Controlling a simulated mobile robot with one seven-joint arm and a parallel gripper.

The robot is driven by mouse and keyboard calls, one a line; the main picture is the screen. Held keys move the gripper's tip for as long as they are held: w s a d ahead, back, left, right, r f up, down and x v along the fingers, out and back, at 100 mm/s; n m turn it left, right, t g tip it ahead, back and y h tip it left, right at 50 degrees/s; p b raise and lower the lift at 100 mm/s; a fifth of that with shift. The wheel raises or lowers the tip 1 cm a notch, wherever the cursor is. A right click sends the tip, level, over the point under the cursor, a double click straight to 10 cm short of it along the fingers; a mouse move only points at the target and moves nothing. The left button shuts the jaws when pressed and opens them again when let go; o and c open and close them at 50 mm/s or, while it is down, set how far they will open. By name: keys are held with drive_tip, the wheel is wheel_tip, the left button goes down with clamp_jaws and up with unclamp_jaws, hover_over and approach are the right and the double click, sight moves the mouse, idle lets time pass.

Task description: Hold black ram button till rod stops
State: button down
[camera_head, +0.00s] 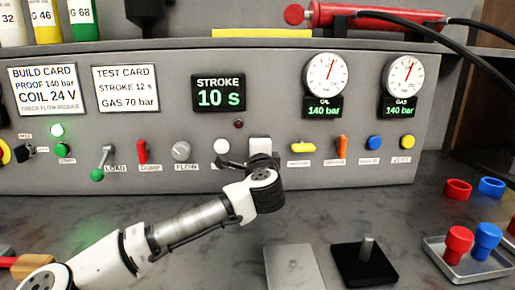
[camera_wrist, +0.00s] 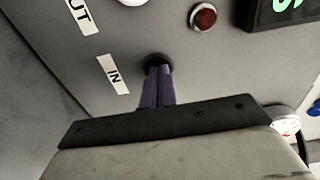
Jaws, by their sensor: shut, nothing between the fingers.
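My gripper (camera_wrist: 157,72) is shut and empty, its purple fingers together. Its tips meet a round black button (camera_wrist: 158,60) beside the IN label (camera_wrist: 113,74) in the wrist view. I cannot tell how far the button is pressed in. In the head view my gripper (camera_head: 232,163) is at the panel's lower middle and hides the button. A red ram (camera_head: 375,16) lies along the top of the panel, with a red ball end (camera_head: 294,15) at its left; its rod barely shows. The stroke display (camera_head: 218,94) reads 10 s.
The grey panel (camera_head: 270,75) carries a load lever (camera_head: 103,160), a red dump lever (camera_head: 141,152), a flow knob (camera_head: 181,151) and coloured buttons. Oil (camera_head: 325,74) and gas (camera_head: 404,75) gauges both read 140 bar. Red and blue caps stand in a tray (camera_head: 470,270) at right.

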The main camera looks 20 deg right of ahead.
sight(257, 66)
drive_tip(key=shift+w+a+r, duration=0.15)
drive_tip(key=shift+w+r, duration=0.05)
drive_tip(key=shift+w, duration=0.05)
drive_tip(key=r, duration=1.3)
drive_tip(key=r+p, duration=0.1)
drive_tip(key=r, duration=0.5)
drive_tip(key=shift+s+r, duration=0.25)
drive_tip(key=shift+r, duration=0.1)
drive_tip(key=shift+f, duration=0.1)
